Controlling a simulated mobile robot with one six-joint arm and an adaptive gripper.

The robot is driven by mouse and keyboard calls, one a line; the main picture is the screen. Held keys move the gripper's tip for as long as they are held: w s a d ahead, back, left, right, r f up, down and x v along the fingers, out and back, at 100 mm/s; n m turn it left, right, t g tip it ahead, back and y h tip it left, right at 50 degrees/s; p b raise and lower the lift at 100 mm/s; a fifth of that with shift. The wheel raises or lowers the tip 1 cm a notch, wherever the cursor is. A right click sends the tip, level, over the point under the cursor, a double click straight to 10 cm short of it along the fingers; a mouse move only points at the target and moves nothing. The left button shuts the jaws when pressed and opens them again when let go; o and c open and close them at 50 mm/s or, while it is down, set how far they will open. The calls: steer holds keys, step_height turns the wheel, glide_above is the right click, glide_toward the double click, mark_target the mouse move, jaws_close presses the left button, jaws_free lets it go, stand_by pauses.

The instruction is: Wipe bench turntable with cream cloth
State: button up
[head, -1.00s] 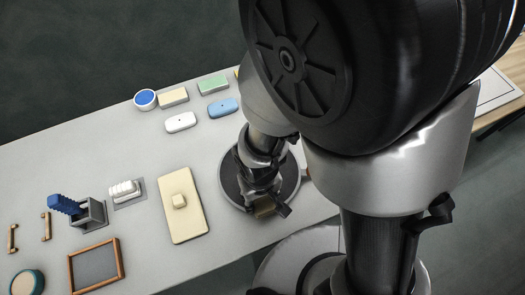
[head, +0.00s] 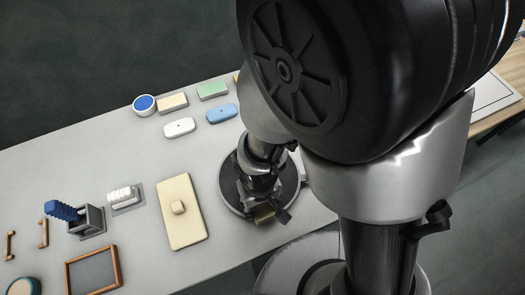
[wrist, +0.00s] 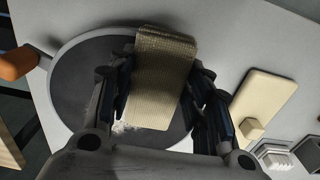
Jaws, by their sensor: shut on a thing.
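The bench turntable (head: 230,192) is a dark round disc with a pale rim near the table's right end; it also shows in the wrist view (wrist: 75,90). My gripper (head: 264,212) is over it. In the wrist view my gripper (wrist: 160,95) is shut on the cream cloth (wrist: 163,80), a folded ribbed piece between the fingers. A bit of the cloth (head: 264,215) shows below the fingers in the head view. I cannot tell whether the cloth touches the disc. A whitish speckled patch (wrist: 125,127) lies on the disc beside the cloth. My arm and gripper hide part of the disc.
A cream board with a knob (head: 182,225) lies left of the turntable. Further left are a grey holder with a blue-handled tool (head: 92,218), a white ribbed block (head: 123,196) and a framed slate (head: 93,270). Several small blocks line the back. An orange handle (wrist: 16,63) is beside the turntable.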

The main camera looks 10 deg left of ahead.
steer(key=shift+f+b, duration=0.5)
steer(key=shift+f, duration=0.1)
stand_by(0.7)
steer(key=shift+w+a, duration=0.2)
steer(key=shift+w, duration=0.95)
steer(key=shift+w+a, duration=0.15)
steer(key=shift+w, duration=0.95)
steer(key=shift+w+a+p, duration=0.15)
steer(key=shift+w+a, duration=0.05)
steer(key=shift+w, duration=0.9)
steer(key=shift+w+a+p, duration=0.15)
steer(key=shift+w, duration=0.95)
steer(key=shift+w+a, duration=0.15)
steer(key=shift+w, duration=0.95)
steer(key=shift+w+a, duration=0.15)
steer(key=shift+w, duration=0.95)
steer(key=shift+w+a, duration=0.2)
steer(key=shift+w, duration=0.9)
steer(key=shift+w+a, duration=0.15)
steer(key=shift+w, duration=0.9)
